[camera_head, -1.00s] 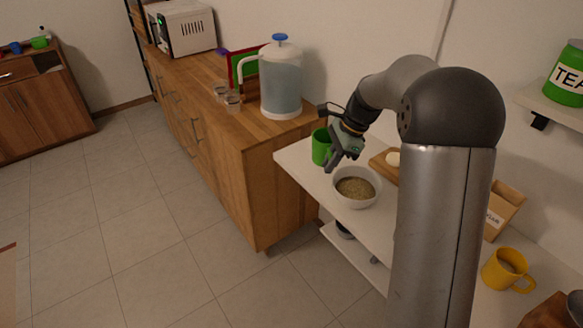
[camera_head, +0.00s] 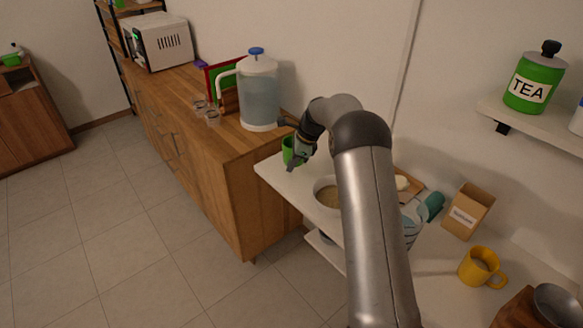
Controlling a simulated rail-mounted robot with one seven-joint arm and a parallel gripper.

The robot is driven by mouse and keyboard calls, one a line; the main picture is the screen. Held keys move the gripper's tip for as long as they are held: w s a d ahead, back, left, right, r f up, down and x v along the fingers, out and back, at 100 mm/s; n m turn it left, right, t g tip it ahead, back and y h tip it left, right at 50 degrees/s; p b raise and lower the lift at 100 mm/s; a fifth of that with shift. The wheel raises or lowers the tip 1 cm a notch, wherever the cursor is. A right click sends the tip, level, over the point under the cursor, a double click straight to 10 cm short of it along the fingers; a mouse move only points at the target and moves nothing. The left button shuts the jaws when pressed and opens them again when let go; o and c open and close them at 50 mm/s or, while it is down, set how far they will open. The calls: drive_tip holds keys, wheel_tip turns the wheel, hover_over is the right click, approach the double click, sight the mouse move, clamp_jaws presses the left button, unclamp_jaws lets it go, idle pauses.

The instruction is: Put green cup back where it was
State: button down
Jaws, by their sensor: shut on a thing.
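The green cup (camera_head: 288,149) is at the far left end of the white counter, close to the wooden cabinet. My gripper (camera_head: 296,160) is at the cup's right side and is shut on it; the fingers and my wrist hide part of the cup. The cup looks upright. I cannot tell whether its base touches the counter.
A white bowl (camera_head: 324,194) of grain stands close to my arm. A water dispenser (camera_head: 259,95) stands on the wooden cabinet (camera_head: 225,160). A yellow mug (camera_head: 480,266) and a cardboard box (camera_head: 468,210) stand right. A green tea canister (camera_head: 535,80) is on the shelf.

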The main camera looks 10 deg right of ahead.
drive_tip(key=shift+w+f, duration=0.35)
drive_tip(key=shift+f, duration=0.1)
drive_tip(key=shift+f+p, duration=0.35)
drive_tip(key=shift+f, duration=1.2)
